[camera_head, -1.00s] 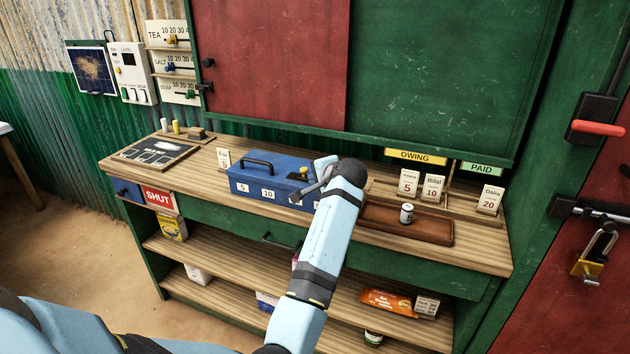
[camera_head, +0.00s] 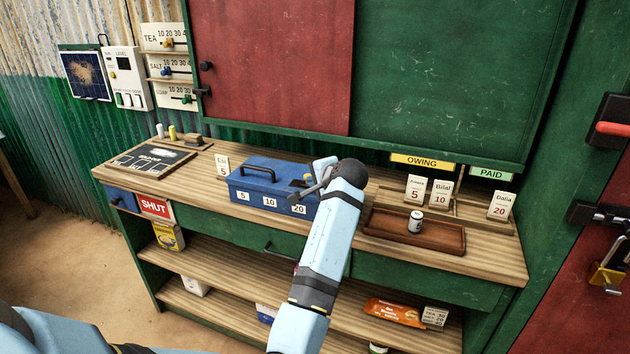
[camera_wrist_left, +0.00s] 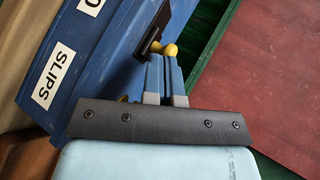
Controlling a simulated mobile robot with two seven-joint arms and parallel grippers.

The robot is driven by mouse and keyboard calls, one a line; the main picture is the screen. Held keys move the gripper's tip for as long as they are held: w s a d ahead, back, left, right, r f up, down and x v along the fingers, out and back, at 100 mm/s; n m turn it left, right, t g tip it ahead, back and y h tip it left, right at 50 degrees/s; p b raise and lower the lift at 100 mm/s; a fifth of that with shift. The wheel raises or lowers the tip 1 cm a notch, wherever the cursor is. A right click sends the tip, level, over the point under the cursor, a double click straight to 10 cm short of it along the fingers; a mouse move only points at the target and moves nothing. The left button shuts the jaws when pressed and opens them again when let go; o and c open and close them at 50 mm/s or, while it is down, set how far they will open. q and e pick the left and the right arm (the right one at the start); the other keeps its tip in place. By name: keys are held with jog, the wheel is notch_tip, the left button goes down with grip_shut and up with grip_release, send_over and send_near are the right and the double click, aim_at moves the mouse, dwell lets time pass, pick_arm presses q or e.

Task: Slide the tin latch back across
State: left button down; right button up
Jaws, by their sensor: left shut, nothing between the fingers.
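The blue tin (camera_head: 250,178) stands closed on the wooden counter, with a dark handle on its lid and labels 5, 10 and 20 on its front. A small yellow knob (camera_head: 308,178) shows at its right end. In the left wrist view the knob (camera_wrist_left: 168,50) sits at a dark bar (camera_wrist_left: 150,42) on the blue tin (camera_wrist_left: 105,75). My left gripper (camera_wrist_left: 165,60) is shut and empty, its fingertips right at the knob; whether they touch it I cannot tell. In the head view my left wrist hides part of the tin's right end. My right gripper is not in view.
A brown tray (camera_head: 385,235) with a small white can (camera_head: 415,222) lies right of my arm. Price cards (camera_head: 440,192) stand behind it. A slate (camera_head: 150,160) lies at the counter's left. The red and green shutter (camera_head: 275,70) rises behind the counter.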

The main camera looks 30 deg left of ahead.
aim_at(303, 190)
pick_arm(q)
jog(key=shift+s+a+r+p, duration=0.1)
jog(key=shift+a+r+p, duration=0.1)
jog(key=shift+a+p, duration=0.35)
jog(key=shift+s+a+p, duration=0.25)
jog(key=shift+a+p, duration=0.65)
jog(key=shift+p, duration=0.15)
jog(key=shift+a+f, duration=0.1)
jog(key=shift+a, duration=0.15)
jog(key=shift+f, duration=0.1)
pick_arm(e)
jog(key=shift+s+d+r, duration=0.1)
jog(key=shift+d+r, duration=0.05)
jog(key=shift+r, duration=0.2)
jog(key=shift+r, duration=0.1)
